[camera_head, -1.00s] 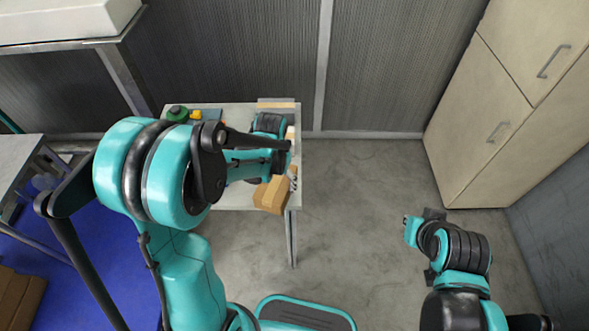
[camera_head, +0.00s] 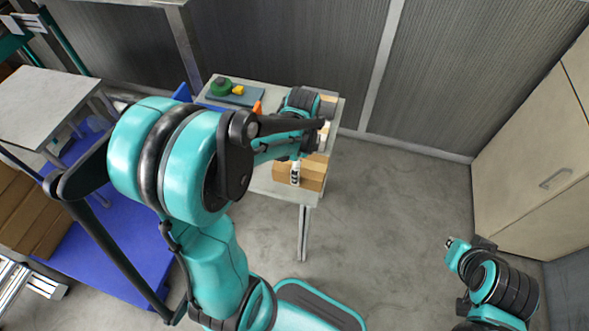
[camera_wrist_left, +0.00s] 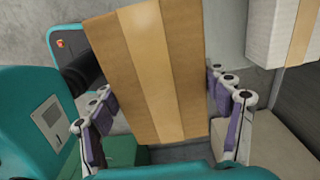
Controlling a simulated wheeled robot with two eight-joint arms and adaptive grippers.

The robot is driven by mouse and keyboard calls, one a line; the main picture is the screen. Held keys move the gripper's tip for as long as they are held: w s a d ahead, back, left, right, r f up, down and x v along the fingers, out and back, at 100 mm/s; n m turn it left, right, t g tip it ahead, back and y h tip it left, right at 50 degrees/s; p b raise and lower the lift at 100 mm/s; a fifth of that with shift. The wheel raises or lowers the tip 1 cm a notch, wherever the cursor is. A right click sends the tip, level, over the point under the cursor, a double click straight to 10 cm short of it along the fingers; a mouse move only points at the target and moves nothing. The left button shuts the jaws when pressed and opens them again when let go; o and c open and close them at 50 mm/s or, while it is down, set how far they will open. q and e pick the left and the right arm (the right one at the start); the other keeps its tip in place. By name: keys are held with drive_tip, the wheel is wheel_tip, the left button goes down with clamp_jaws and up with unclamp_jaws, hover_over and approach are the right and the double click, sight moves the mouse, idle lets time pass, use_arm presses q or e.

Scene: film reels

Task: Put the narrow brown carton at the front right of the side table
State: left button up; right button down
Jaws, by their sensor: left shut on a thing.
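The narrow brown carton (camera_head: 312,174) is at the front right of the side table (camera_head: 262,183) in the head view. A lighter tape strip runs along it. In the left wrist view the carton (camera_wrist_left: 160,70) stands between the two fingers of my left gripper (camera_wrist_left: 165,118). My left gripper (camera_head: 296,172) is shut on it. I cannot tell whether the carton's underside touches the tabletop. My left arm hides much of the table's middle. My right gripper (camera_head: 455,252) is away from the table at the lower right, and its fingers are too unclear to judge.
A green round thing (camera_head: 220,87) and a yellow piece (camera_head: 238,90) lie at the table's back left. A carton (camera_head: 327,105) stands at the back right. A tall cabinet (camera_head: 535,165) is at the right. Open floor (camera_head: 390,220) lies right of the table.

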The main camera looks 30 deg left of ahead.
use_arm(q)
drive_tip(key=w+a+f, duration=0.1)
drive_tip(key=a, duration=0.1)
drive_tip(key=w+a+f+b, duration=0.1)
drive_tip(key=w+a+f, duration=0.1)
drive_tip(key=shift+w+f, duration=0.1)
drive_tip(key=shift+w, duration=0.1)
wheel_tip(320, 180, down, 4)
drive_tip(key=shift+f+b, duration=0.1)
drive_tip(key=shift+b, duration=1.1)
drive_tip(key=o, duration=1.5)
